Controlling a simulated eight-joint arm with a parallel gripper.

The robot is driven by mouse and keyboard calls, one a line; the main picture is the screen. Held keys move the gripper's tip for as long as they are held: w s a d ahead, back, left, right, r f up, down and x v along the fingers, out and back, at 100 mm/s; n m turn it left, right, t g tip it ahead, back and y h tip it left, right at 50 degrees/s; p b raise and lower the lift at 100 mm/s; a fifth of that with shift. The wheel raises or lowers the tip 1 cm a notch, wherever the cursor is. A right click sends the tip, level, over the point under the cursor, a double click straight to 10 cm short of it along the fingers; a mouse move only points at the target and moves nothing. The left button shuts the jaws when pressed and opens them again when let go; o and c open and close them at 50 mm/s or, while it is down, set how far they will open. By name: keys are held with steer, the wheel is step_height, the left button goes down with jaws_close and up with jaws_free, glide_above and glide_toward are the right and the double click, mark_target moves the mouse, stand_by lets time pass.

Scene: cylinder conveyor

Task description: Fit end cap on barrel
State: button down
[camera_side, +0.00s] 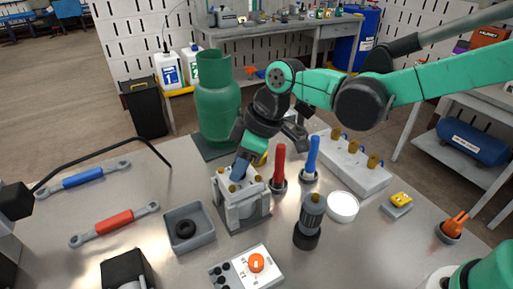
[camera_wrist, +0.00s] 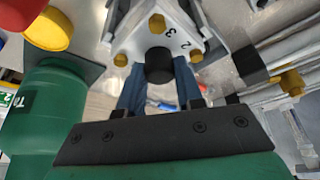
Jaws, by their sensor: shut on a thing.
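My gripper (camera_side: 239,172) points down at the top of a grey clamp fixture (camera_side: 240,208) in the side view. In the wrist view its two blue fingers (camera_wrist: 158,92) are shut on a dark round-ended piece (camera_wrist: 160,65). Past the fingertips lies a pale plate (camera_wrist: 135,38) marked with numbers, with several brass-coloured bolts (camera_wrist: 157,23). The piece's end appears in front of this plate; I cannot tell whether they touch. Which parts are the end cap and the barrel is unclear. The fixture's inside is mostly hidden by my gripper.
A tall green cylinder (camera_side: 217,105) stands behind the fixture. Red (camera_side: 280,165) and blue (camera_side: 312,155) handled tools and a grey-black cylinder (camera_side: 309,220) stand to the right. A tray (camera_side: 204,241) with a black ring is left; a button box (camera_side: 245,270) is in front.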

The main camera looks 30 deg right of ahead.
steer(key=shift+f, duration=0.3)
stand_by(0.5)
steer(key=shift+c, duration=2.1)
jaws_free()
steer(key=shift+o, duration=0.8)
steer(key=shift+r, duration=3.5)
steer(key=s+d+f+m+t+h, duration=0.1)
steer(key=s+d+m, duration=0.3)
steer(key=d, duration=0.5)
steer(key=s+d+f+m+t+h, duration=0.1)
steer(key=s+d+m+t+h, duration=0.1)
steer(key=s+d+m, duration=0.3)
steer(key=d+m+t, duration=0.1)
steer(key=d, duration=0.2)
steer(key=shift+d+f+m+h, duration=0.3)
steer(key=shift+d+m+h, duration=0.1)
